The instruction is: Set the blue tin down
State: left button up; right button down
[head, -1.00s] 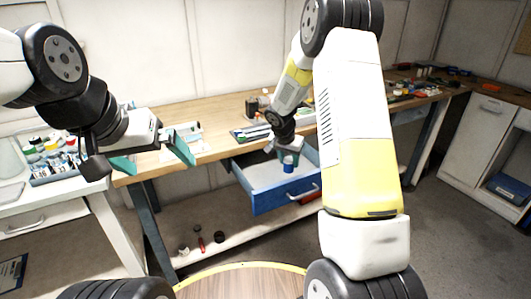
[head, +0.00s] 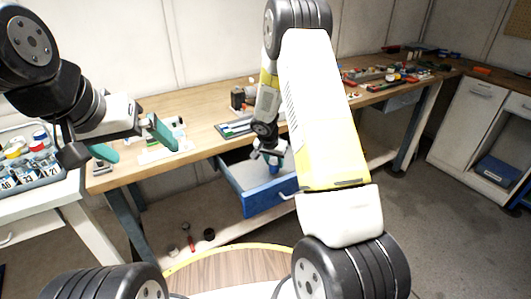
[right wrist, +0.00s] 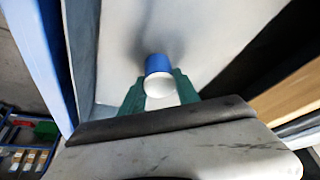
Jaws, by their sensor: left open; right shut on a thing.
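The blue tin (head: 274,170) is inside the open drawer, low between its walls. In the right wrist view the blue tin (right wrist: 158,66) shows a blue side and a white end facing the camera. My right gripper (head: 271,159) is shut on it, with one green finger on each side (right wrist: 159,88). A soft shadow lies on the drawer floor by the tin; I cannot tell whether the tin touches the floor. The blue drawer (head: 270,198) hangs out of the wooden workbench (head: 200,105). My left gripper (head: 133,144) is open and empty, left of the drawer.
The drawer's pale floor (right wrist: 210,35) around the tin looks bare. A tray of paint pots and bottles (head: 30,160) stands on the white table at left. Papers and a dark box (head: 238,98) lie on the bench above the drawer. Small items (head: 190,240) lie on the lower shelf.

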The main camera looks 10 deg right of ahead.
jog(key=shift+f, duration=0.7)
jog(key=shift+f, duration=0.15)
jog(key=c, duration=0.9)
grip_release()
